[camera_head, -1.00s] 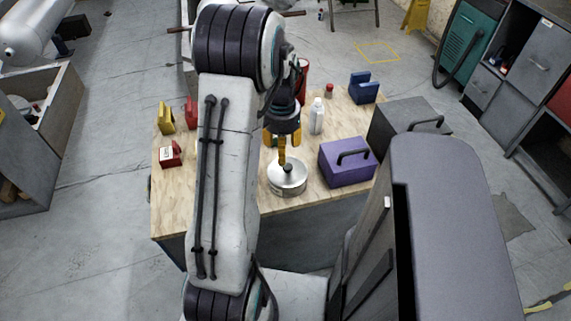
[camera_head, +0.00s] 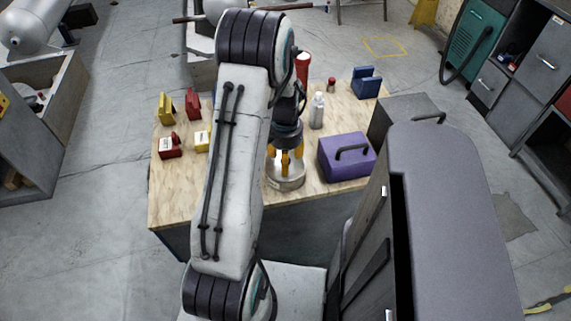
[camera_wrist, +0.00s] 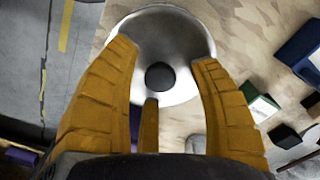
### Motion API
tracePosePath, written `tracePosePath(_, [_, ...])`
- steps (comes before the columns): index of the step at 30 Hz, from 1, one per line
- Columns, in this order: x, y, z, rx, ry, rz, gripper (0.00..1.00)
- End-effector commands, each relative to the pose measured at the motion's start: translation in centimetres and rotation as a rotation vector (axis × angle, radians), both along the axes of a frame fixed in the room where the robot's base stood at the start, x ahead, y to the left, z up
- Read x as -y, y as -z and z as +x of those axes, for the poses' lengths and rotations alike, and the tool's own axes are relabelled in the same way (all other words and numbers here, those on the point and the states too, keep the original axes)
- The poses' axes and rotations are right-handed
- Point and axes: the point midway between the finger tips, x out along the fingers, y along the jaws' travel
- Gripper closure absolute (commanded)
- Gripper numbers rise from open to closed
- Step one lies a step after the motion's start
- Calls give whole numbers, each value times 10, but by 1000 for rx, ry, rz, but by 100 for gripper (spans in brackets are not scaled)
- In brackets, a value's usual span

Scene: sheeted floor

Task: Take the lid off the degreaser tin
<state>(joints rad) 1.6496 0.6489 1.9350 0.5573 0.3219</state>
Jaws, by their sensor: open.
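The degreaser tin (camera_head: 287,183) is a wide, low silver tin standing on the wooden workbench near its front edge. Its round metal lid (camera_wrist: 186,40) with a dark knob (camera_wrist: 160,77) in the middle shows in the wrist view. My gripper (camera_head: 286,165) is right above the tin, pointing down. Its yellow fingers (camera_wrist: 163,75) are spread open around the knob, and the knob lies between them, apart from them as far as I can see. Whether the fingers touch the lid I cannot tell. In the head view my gripper hides most of the lid.
A purple toolbox (camera_head: 345,165) stands close to the right of the tin. A white bottle (camera_head: 317,111) and a red-capped can (camera_head: 331,85) are behind. Red and yellow items (camera_head: 170,147) stand on the left. Bare bench top (camera_head: 180,200) lies at the front left.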

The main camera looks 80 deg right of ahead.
Motion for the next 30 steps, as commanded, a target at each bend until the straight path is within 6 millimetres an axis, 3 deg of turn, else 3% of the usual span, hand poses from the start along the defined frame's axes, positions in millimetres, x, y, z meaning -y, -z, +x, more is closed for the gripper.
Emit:
tracePosePath(9, [0,3,0,0,0,1,42])
tracePosePath(27, [0,2,0,0,0,0,95])
tracePosePath(30, [0,2,0,0,0,0,99])
